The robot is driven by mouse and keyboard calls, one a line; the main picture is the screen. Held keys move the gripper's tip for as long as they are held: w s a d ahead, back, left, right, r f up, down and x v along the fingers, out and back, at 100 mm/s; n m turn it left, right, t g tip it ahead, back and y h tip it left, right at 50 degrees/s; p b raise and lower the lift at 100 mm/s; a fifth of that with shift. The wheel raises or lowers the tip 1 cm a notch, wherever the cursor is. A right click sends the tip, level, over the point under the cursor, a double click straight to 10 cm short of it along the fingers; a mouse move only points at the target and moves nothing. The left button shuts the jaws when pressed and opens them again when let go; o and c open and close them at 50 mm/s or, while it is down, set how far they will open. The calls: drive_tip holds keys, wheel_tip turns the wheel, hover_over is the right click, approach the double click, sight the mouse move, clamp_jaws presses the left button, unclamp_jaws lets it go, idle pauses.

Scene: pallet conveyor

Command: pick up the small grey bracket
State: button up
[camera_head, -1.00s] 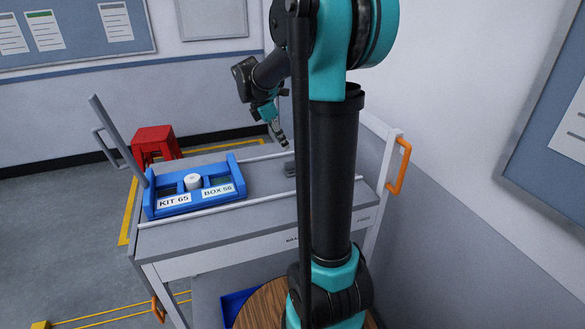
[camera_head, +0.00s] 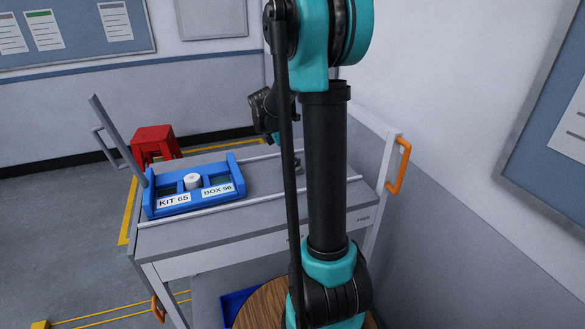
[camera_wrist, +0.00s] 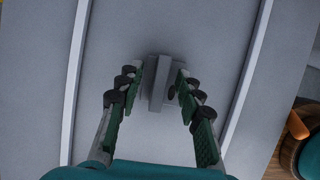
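The small grey bracket (camera_wrist: 158,80) lies on the grey conveyor top (camera_wrist: 110,40) in the wrist view. My gripper (camera_wrist: 160,82) is open, with one green-padded finger on each side of the bracket. A gap shows between the bracket and the left finger, and the right finger is very close to it; I cannot tell whether it touches. In the head view my arm hides the gripper's fingers and most or all of the bracket.
A blue tray (camera_head: 215,199) labelled KIT 65 and BOX 56 sits on the conveyor's left, with a white cylinder (camera_head: 192,181) in it. Raised rails run along the conveyor. An orange handle (camera_head: 399,165) is at right. A red stool (camera_head: 155,142) stands behind.

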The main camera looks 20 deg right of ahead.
clamp_jaws()
drive_tip(key=shift+r, duration=0.1)
idle(0.3)
wheel_tip(320, 180, up, 20)
idle(0.5)
